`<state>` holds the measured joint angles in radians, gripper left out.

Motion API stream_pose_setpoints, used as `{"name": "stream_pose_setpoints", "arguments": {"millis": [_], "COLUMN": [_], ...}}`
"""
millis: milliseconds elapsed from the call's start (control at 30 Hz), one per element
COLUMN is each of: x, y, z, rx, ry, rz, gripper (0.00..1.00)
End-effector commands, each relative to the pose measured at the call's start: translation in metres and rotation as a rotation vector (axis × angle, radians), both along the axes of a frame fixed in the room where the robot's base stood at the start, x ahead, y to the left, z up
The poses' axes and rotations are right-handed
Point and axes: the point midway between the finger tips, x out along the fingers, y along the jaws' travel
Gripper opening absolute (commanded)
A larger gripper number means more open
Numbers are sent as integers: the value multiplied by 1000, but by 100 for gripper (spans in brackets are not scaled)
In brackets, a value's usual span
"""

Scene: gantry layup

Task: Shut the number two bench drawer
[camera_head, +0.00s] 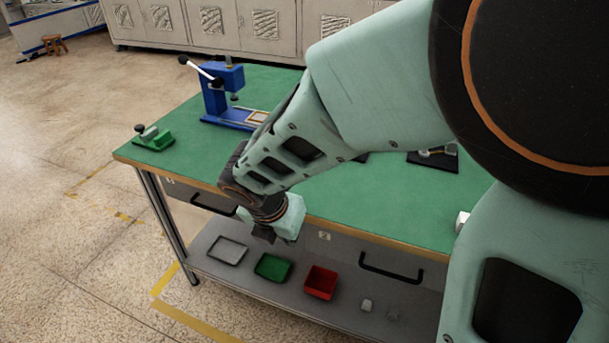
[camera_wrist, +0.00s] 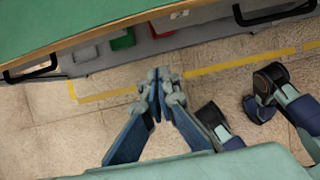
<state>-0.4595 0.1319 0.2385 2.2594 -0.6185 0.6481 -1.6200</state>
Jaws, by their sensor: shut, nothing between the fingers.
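The number two drawer (camera_head: 345,252) is the grey front with a "2" label and a black handle (camera_head: 390,268), under the bench's front edge. No clear gap shows above it, and I cannot tell whether it stands slightly out. In the wrist view its handle (camera_wrist: 270,14) is at the top right. My gripper (camera_head: 264,236) is shut and empty, pointing down in front of the bench, left of the "2" label. In the wrist view the fingertips (camera_wrist: 160,76) meet over the floor, apart from the drawer front.
The number one drawer (camera_head: 190,194) is at the left, partly behind my arm. The green bench top (camera_head: 370,205) carries a blue press (camera_head: 222,95) and a green clamp (camera_head: 153,138). The lower shelf (camera_head: 245,280) holds grey, green and red trays.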

Motion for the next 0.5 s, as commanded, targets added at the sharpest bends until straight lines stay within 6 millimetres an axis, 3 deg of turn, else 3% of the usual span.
{"name": "stream_pose_setpoints", "arguments": {"millis": [500], "x": [36], "y": [-13], "z": [-95], "rx": [-1], "ry": [2], "rz": [-1], "gripper": [0]}}
